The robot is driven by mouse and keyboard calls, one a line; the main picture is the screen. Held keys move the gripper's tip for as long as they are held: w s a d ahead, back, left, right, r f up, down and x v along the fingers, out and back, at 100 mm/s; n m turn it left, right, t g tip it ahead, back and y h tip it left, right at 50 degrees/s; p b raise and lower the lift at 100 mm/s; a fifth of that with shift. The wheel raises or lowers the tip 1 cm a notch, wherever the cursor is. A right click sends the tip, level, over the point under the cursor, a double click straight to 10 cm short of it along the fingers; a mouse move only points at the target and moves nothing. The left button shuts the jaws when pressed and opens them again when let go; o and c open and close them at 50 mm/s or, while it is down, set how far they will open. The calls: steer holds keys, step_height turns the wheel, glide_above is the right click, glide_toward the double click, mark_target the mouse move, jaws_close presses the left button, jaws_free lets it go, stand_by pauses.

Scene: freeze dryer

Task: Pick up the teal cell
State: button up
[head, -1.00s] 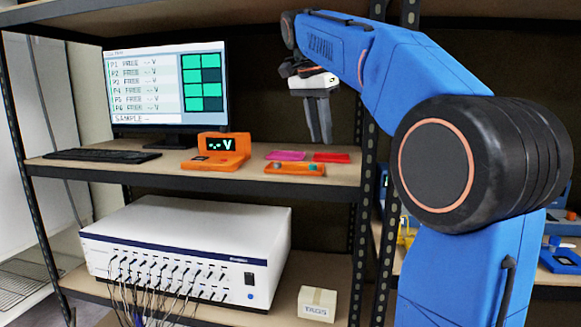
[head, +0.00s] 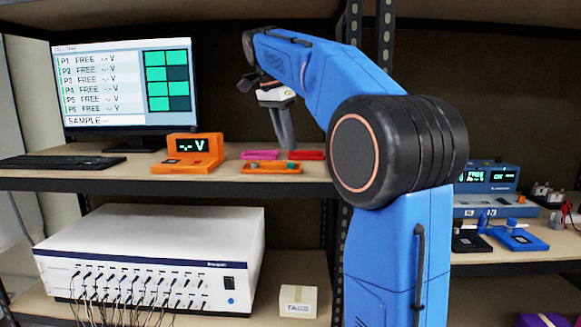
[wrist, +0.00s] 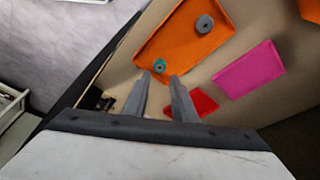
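The teal cell (wrist: 160,66) is a small round piece with a dark centre hole, near one edge of an orange tray (wrist: 180,45). In the head view the cell (head: 291,165) is small at the tray's (head: 272,169) right end. My gripper (wrist: 160,77) is open and empty, with a gap between its two grey fingers. In the wrist view the cell appears just beyond the fingertips, in line with the gap. In the head view my gripper (head: 286,146) points down above the shelf near the tray.
A grey round cell (wrist: 205,23) sits on the same tray. A red tray (wrist: 190,102) and a pink tray (wrist: 250,70) lie beside it. An orange voltage reader (head: 187,153) and a monitor (head: 126,85) stand to the left on the shelf. A rack post is to the right.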

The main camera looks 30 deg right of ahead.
mark_target(289, 163)
steer(key=shift+a+x, duration=0.1)
steer(key=shift+x, duration=1.2)
steer(key=shift+a+x, duration=0.15)
steer(key=shift+x, duration=1.2)
steer(key=shift+s, duration=0.1)
steer(key=shift+c, duration=0.6)
jaws_close()
